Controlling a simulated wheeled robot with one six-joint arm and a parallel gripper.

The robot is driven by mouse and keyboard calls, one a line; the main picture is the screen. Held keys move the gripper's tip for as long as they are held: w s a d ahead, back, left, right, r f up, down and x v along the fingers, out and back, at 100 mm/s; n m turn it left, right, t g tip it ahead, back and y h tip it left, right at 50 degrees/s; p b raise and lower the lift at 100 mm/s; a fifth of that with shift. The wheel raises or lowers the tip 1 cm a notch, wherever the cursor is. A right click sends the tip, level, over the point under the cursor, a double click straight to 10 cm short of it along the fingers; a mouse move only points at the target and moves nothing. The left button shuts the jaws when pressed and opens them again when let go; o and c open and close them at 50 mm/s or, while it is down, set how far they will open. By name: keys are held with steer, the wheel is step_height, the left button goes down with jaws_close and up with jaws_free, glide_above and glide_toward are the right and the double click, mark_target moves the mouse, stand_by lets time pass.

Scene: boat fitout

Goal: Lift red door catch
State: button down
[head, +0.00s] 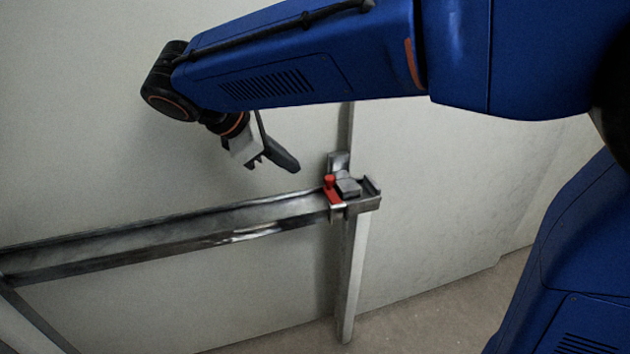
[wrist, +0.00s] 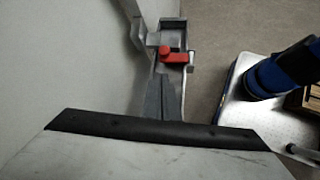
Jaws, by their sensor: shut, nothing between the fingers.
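The red door catch (head: 332,191) sits on a grey metal bracket (head: 365,203) at the right end of the metal rail. It has a round knob and a short flat arm. In the wrist view the catch (wrist: 178,57) lies just beyond the fingertips, its arm pointing right from the knob. My gripper (head: 257,164) is up and to the left of the catch in the head view, apart from it. Its grey fingers (wrist: 162,82) are together and empty in the wrist view. Whether the fingers line up in height with the catch cannot be told.
The metal rail (head: 180,229) runs left from the bracket, and a pale post (head: 352,280) stands below it. A pale wall (head: 80,120) is close behind. Floor (head: 430,320) is open at lower right.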

mark_target(323, 187)
steer(key=x, duration=1)
steer(key=shift+f, duration=0.1)
steer(key=shift+s+a, duration=0.1)
stand_by(0.4)
steer(key=shift+r, duration=0.25)
